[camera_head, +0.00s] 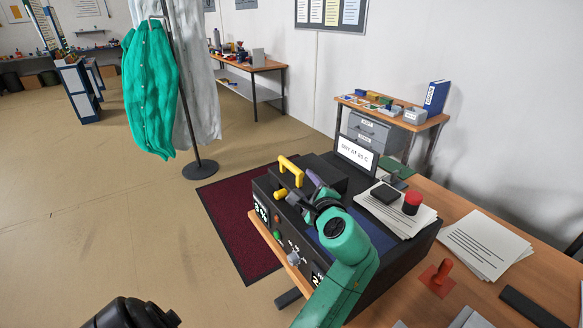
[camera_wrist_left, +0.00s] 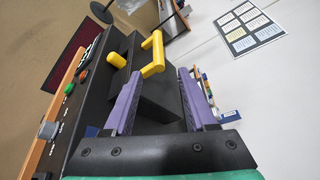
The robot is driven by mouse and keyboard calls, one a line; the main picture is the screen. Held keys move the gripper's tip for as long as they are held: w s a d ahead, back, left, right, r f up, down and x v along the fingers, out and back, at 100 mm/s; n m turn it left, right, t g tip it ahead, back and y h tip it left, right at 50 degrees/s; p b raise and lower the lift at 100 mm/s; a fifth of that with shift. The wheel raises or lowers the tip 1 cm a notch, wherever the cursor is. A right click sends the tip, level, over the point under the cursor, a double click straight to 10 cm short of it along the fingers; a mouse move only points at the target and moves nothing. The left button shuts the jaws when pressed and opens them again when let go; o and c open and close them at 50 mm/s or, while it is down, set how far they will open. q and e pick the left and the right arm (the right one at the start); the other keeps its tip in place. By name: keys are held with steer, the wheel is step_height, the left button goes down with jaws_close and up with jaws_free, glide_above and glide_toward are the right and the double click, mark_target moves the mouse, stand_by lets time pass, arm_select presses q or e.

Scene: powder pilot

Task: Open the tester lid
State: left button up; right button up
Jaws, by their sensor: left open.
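The tester is a black box (camera_head: 262,188) on the wooden table, with a yellow bar handle (camera_head: 291,168) on its raised black lid section, which looks shut. In the left wrist view the yellow handle (camera_wrist_left: 154,54) lies just beyond my fingertips, and the black lid (camera_wrist_left: 150,100) shows between the fingers. My left gripper (camera_head: 312,186) is open, its purple fingers (camera_wrist_left: 158,75) apart, empty and short of the handle. My forearm hides part of the tester's top and front. My right gripper is not in view.
A yellow knob (camera_head: 280,194) sits close to the handle. Papers with a black pad (camera_head: 385,193) and a red-capped item (camera_head: 412,203) lie on the tester's right. A sign (camera_head: 356,154) stands behind. A red stamp (camera_head: 438,276) and paper sheets (camera_head: 486,244) are on the table.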

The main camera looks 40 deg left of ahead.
mark_target(291, 167)
arm_select(q)
steer(key=p+x, duration=0.2)
steer(key=x, duration=1.2)
steer(key=shift+s+a+f, duration=0.15)
steer(key=shift+a, duration=0.05)
jaws_close()
stand_by(0.6)
